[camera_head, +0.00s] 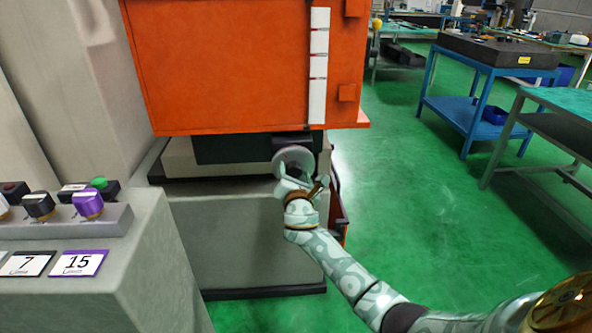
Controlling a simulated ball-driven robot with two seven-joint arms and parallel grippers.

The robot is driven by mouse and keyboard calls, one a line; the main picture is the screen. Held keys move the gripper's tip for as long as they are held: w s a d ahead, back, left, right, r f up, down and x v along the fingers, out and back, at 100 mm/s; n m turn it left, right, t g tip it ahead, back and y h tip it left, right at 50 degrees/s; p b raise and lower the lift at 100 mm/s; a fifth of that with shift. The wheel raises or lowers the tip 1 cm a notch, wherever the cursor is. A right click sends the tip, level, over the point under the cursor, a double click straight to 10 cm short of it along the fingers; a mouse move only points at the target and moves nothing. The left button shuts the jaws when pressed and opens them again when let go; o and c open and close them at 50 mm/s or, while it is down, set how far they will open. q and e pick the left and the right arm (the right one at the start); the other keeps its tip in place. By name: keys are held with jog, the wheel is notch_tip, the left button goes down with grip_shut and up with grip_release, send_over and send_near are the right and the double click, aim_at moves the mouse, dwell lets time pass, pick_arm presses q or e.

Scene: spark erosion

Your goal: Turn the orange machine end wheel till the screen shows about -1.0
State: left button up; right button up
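The orange machine (225,65) fills the upper middle of the head view. Its grey round end wheel (294,156) sits below the orange box, at the right end of a dark slide. My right gripper (300,180) is at the lower edge of the wheel, overlapping it in the picture. The fingers are small here, and I cannot tell whether they touch or grip the wheel. My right arm reaches in from the lower right. My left gripper is not in view. No screen with a reading shows.
A grey console (85,230) with knobs, labelled 7 and 15, stands at the left front. A grey machine base (250,240) is under the wheel. A blue table (490,60) and a green-topped bench (560,105) stand at the right. Green floor (420,200) between is clear.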

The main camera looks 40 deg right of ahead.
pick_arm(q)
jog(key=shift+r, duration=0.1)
pick_arm(e)
jog(key=shift+s, duration=0.1)
jog(key=shift+p+v, duration=0.75)
jog(key=shift+v, duration=0.4)
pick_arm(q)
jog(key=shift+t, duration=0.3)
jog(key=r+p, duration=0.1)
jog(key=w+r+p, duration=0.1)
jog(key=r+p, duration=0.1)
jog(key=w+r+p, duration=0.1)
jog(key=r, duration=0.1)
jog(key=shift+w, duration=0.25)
pick_arm(e)
jog(key=v, duration=1.3)
jog(key=shift+s+a, duration=0.3)
jog(key=shift+a, duration=0.05)
